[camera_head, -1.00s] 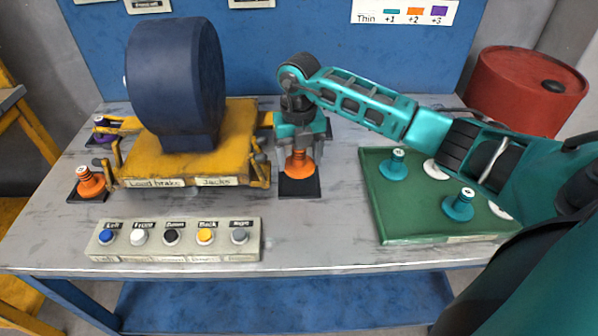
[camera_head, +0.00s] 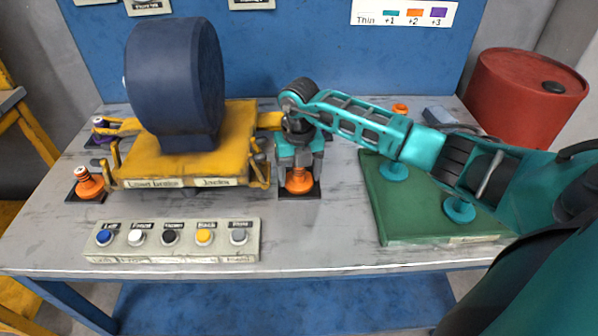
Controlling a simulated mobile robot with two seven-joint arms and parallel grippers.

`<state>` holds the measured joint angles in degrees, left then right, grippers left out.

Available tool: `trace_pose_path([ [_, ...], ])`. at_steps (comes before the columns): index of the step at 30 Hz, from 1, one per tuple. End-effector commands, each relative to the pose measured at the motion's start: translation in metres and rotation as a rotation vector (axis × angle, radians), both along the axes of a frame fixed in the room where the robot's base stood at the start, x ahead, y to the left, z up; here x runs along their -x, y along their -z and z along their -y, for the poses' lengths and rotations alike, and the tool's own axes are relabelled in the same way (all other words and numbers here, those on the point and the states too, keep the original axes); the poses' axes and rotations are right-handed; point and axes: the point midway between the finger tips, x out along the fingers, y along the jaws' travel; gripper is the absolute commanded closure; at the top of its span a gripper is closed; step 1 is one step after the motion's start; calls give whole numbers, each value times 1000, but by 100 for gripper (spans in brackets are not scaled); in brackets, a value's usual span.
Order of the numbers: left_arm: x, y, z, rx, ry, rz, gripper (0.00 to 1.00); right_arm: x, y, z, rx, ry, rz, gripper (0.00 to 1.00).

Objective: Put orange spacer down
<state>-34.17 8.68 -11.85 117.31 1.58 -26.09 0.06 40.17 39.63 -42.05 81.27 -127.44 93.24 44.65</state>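The orange spacer (camera_head: 298,185) is over a black square pad (camera_head: 285,194) on the grey bench, right of the yellow stand. Its base looks to be at the pad, but I cannot see clearly whether it touches. My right gripper (camera_head: 299,175) points down from above, with its fingers on both sides of the spacer's upper part. It appears shut on the spacer, though the finger contact is small and partly hidden. My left gripper is not in view.
A yellow stand (camera_head: 232,130) carries a large dark blue drum (camera_head: 172,85). Another orange spacer (camera_head: 88,184) sits front left. A button panel (camera_head: 172,250) lies in front. A green tray (camera_head: 415,220) with teal spacers (camera_head: 459,209) is right, partly under my arm.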

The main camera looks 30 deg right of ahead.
Motion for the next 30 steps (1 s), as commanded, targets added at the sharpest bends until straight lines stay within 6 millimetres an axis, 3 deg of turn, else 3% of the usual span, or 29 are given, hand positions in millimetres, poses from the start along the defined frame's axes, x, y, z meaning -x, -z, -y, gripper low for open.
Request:
trace_pose_path([
  [4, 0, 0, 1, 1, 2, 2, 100, 3, 8, -1, 1, 0, -9, 12],
  [8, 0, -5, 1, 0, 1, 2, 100, 3, 2, -1, 0, 0, -11, 3],
  [11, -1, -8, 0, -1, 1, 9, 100, 3, -10, -1, 2, -1, -10, 2],
  [21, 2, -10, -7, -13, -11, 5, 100, 2, -88, 0, 2, -1, -4, 2],
  [30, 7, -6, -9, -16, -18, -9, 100, 2, -123, -1, 1, -1, -6, 2],
])
